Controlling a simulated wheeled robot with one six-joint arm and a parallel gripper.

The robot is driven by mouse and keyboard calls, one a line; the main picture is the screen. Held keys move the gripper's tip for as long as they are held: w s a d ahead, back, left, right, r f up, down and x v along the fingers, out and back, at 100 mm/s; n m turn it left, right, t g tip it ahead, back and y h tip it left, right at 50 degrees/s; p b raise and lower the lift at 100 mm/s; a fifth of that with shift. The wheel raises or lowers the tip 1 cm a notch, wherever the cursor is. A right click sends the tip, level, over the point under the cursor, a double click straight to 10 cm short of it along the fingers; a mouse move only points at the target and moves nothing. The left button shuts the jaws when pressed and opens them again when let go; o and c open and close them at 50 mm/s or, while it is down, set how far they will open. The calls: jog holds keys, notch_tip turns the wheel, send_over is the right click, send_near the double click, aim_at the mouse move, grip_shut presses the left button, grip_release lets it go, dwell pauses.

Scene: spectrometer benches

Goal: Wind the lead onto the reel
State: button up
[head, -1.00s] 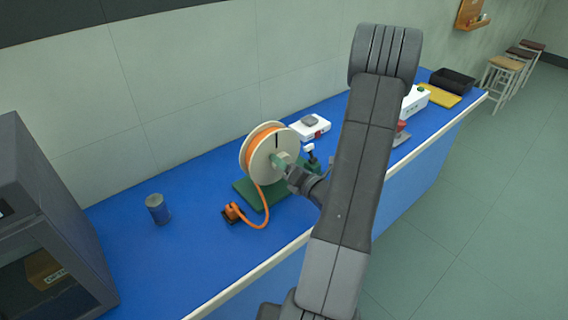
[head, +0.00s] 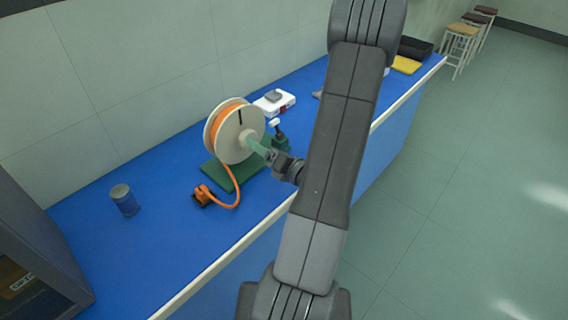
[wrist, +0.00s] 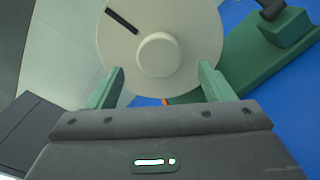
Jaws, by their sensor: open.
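The reel (head: 226,142) has cream discs with orange lead wound between them and stands on a green base (head: 222,174) on the blue bench. The lead (head: 238,190) hangs from the reel and curves over the bench to an orange end piece (head: 203,194) on a small dark block. My gripper (head: 259,149) is open in front of the reel's face. In the wrist view the green fingertips of my gripper (wrist: 160,86) stand apart, below and either side of the reel's round hub (wrist: 158,54). A black bar mark (wrist: 122,21) shows on the disc, upper left of the hub.
A dark green block with a white-topped lever (head: 277,132) stands right of the reel. A white device (head: 273,103) lies behind. A blue can (head: 124,200) stands left, near a dark cabinet (head: 38,255). My arm hides part of the bench; its front left is clear.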

aim_at(240, 134)
jog(key=b+v, duration=0.1)
jog(key=v, duration=0.7)
jog(key=shift+a, duration=0.1)
dwell(0.4)
jog(key=p+x, duration=0.2)
jog(key=x, duration=1.1)
jog(key=shift+w+a, duration=0.2)
jog(key=shift+w, duration=0.05)
jog(key=shift+s+d, duration=0.1)
